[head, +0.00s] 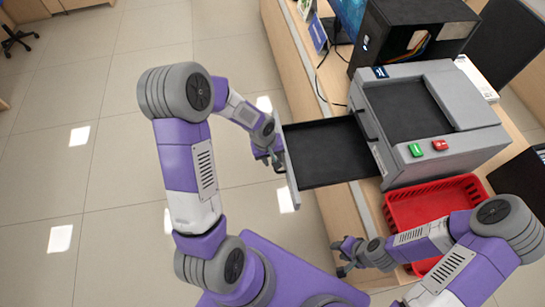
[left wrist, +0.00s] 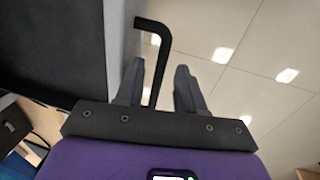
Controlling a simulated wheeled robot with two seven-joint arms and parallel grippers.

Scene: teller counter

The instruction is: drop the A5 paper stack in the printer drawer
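The grey printer (head: 425,110) stands on the counter with its black-floored drawer (head: 325,152) pulled out to the left. The visible drawer floor is bare. My left gripper (head: 275,158) is at the drawer's front panel. In the left wrist view its fingers (left wrist: 160,78) are apart, with the black bent drawer handle (left wrist: 152,28) between them, nearer the left finger; a gap shows on the right. My right gripper (head: 342,257) is open and empty, left of the red basket. I see no A5 paper stack in either view.
The red basket (head: 400,212) stands on the counter in front of the printer, partly hidden by my right arm. A black computer case (head: 415,35) stands behind the printer. The tiled floor (head: 90,120) left of the counter is clear.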

